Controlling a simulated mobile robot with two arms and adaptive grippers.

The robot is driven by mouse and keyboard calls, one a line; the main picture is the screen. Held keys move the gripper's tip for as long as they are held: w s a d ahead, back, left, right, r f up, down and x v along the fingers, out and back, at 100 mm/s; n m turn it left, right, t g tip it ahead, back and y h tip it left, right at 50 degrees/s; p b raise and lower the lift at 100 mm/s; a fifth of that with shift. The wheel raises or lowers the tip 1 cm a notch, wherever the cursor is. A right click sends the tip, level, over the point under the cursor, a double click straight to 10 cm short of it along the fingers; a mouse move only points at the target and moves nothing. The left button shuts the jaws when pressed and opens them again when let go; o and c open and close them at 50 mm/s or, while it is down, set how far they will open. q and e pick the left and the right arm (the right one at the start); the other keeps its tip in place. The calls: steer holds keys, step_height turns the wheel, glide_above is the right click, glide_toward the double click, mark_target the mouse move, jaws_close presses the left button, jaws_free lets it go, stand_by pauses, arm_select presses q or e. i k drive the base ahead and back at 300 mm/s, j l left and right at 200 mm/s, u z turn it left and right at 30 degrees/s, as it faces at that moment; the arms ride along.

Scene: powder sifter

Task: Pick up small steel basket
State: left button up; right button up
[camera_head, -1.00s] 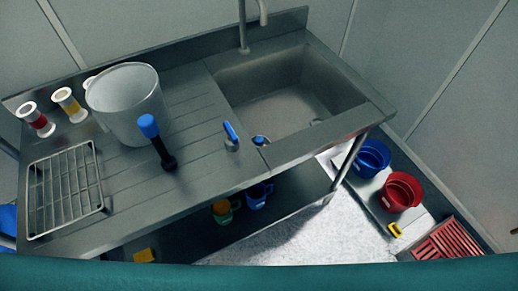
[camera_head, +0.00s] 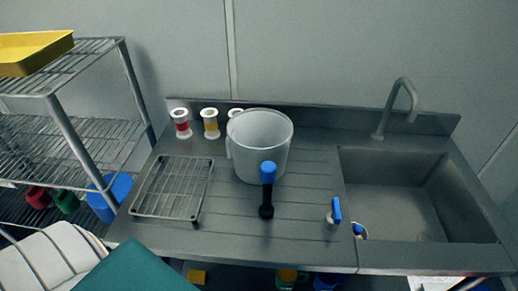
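A low steel wire rack (camera_head: 172,188) with thin bars lies on the left part of the steel counter; it is the only small basket-like steel thing I can make out on the counter. It looks shallow, and I cannot see anything in it. Neither of my grippers is in view.
A sink (camera_head: 395,190) is at the right. Wire shelves (camera_head: 85,135) with a yellow tray (camera_head: 32,53) stand left.

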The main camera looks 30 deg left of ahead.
mark_target(359, 231)
steer(key=k+l+u, duration=0.4)
steer(key=l, duration=0.2)
steer(key=k+l+u, duration=0.45)
